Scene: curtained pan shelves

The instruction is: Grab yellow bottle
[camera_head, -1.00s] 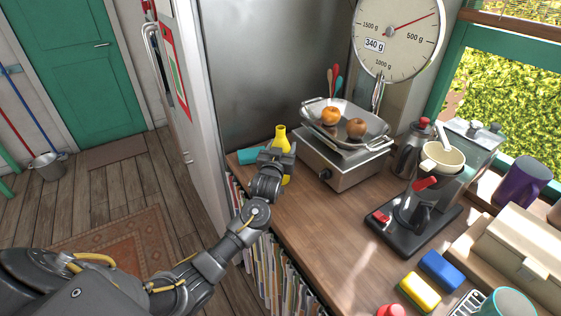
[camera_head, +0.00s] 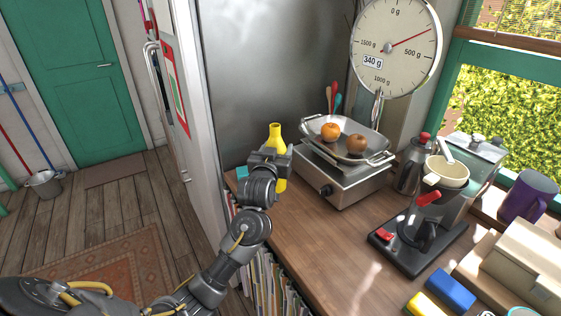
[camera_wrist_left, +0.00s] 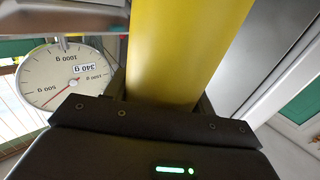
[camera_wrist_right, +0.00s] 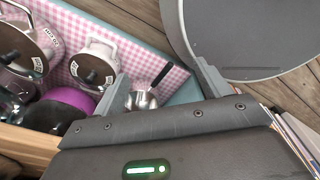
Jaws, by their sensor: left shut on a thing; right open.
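The yellow bottle (camera_head: 276,134) is upright at the far left end of the wooden counter. My left gripper (camera_head: 270,160) is shut around its body, hiding its middle; the neck shows above and a strip of body below. In the left wrist view the bottle (camera_wrist_left: 185,45) fills the space between the fingers. It appears to be held a little above the counter. My right gripper (camera_wrist_right: 168,85) is open and empty in the right wrist view and is not in the head view.
A scale (camera_head: 343,180) with two fruits in its pan stands right of the bottle. A teal object (camera_head: 242,172) lies left of it. A coffee machine (camera_head: 420,235) stands further right. The right wrist view shows lidded pots (camera_wrist_right: 97,68) on checked cloth and a round grey surface (camera_wrist_right: 245,35).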

